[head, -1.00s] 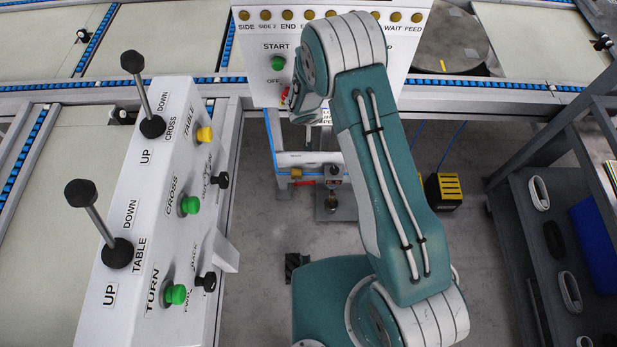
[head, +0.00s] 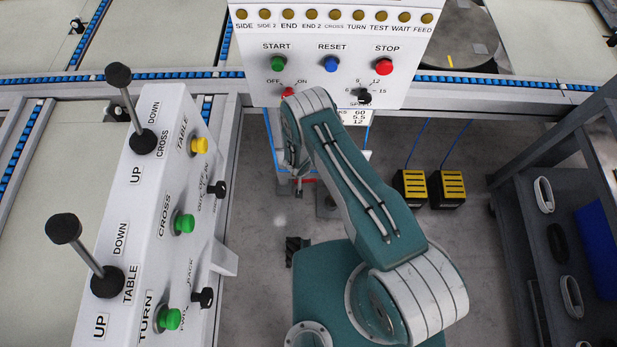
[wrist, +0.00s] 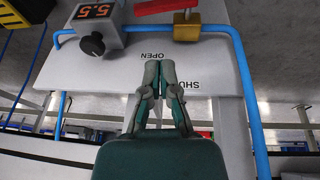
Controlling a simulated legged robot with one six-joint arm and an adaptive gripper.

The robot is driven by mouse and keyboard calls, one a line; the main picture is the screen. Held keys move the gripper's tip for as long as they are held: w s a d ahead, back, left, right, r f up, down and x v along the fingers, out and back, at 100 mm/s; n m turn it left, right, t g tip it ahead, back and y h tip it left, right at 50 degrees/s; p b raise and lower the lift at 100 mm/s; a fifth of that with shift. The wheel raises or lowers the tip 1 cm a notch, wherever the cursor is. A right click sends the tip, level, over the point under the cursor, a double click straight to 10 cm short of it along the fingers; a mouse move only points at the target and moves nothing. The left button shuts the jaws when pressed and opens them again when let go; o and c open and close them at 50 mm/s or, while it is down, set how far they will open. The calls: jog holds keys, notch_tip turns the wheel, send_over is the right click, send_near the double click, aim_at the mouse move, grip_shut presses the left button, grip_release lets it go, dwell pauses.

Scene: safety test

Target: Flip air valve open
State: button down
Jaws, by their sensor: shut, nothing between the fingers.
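In the wrist view, the air valve has a brass body (wrist: 187,29) on a blue pipe. The white panel behind carries the words OPEN and SHUT, upside down. My gripper (wrist: 160,66) is shut and empty, its fingertips together just below the OPEN label in the picture and apart from the handle. In the head view my arm hides most of the valve area, and my gripper cannot be made out.
A grey box with a 5.5 display (wrist: 96,12) and black knob (wrist: 93,45) sits left of the valve. The blue pipe (wrist: 247,85) bends down at right. In the head view, a lever console (head: 150,220) stands left, a button panel (head: 330,85) ahead and a shelf rack (head: 560,180) right.

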send_over(312, 180)
jog(key=a, duration=0.3)
notch_tip(312, 180, down, 6)
jog(key=shift+d+f, duration=0.25)
jog(key=shift+f, duration=0.55)
jog(key=shift+d+f, duration=0.3)
jog(key=shift+f, duration=0.5)
jog(key=shift+d+f, duration=0.25)
jog(key=shift+f, duration=0.55)
jog(key=shift+s+d+f, duration=0.1)
jog(key=shift+d+f, duration=0.5)
jog(key=shift+f, duration=0.15)
